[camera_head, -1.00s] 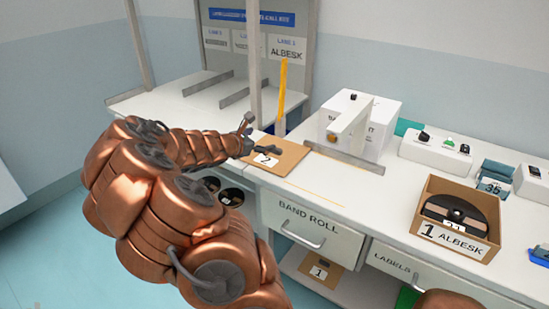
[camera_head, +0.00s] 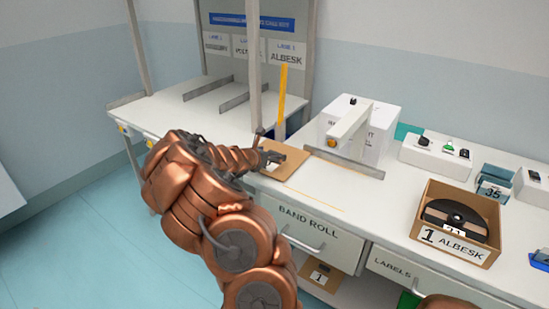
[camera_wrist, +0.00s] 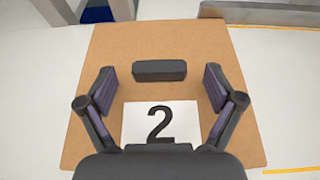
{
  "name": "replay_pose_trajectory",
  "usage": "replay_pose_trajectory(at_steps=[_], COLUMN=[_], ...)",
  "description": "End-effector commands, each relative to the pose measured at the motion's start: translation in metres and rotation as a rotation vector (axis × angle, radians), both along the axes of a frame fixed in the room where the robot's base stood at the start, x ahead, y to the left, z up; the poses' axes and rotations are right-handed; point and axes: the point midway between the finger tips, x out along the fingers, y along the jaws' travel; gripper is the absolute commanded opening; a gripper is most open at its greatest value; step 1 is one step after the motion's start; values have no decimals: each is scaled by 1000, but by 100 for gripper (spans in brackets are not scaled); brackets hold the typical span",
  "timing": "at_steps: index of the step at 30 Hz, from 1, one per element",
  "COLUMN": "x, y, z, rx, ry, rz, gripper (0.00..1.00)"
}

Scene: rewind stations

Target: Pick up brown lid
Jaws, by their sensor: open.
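The brown lid (camera_wrist: 160,40) is a flat brown square with a dark bar handle (camera_wrist: 159,70) and a white label reading 2. In the head view the lid (camera_head: 294,172) lies on the white bench, partly covered by my gripper (camera_head: 272,157). In the wrist view my gripper (camera_wrist: 160,82) is open above the lid. Its two fingers stand on either side of the handle, with a gap on each side. Nothing is held. I cannot tell the exact height of the fingertips above the lid.
A metal rail (camera_head: 345,164) and a white box (camera_head: 372,128) stand right of the lid. A yellow upright strip (camera_head: 282,98) and a metal post (camera_head: 256,70) stand behind. An open carton marked 1 ALBESK (camera_head: 448,248) is further right. Another brown panel marked 1 (camera_head: 322,275) is below.

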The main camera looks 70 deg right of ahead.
Motion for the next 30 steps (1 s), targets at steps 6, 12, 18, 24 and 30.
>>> replay_pose_trajectory(at_steps=[6,12,18,24,30], x=[-3,-4,-4,-4,-4], y=[-20,-24,-24,-24,-24], z=[-7,-9,-9,-9,-9], rx=[1,0,-1,-1,-1], ry=[-2,-1,-1,-1,-1], rz=[0,1,1,1,1], gripper=[92,92,88,67,46])
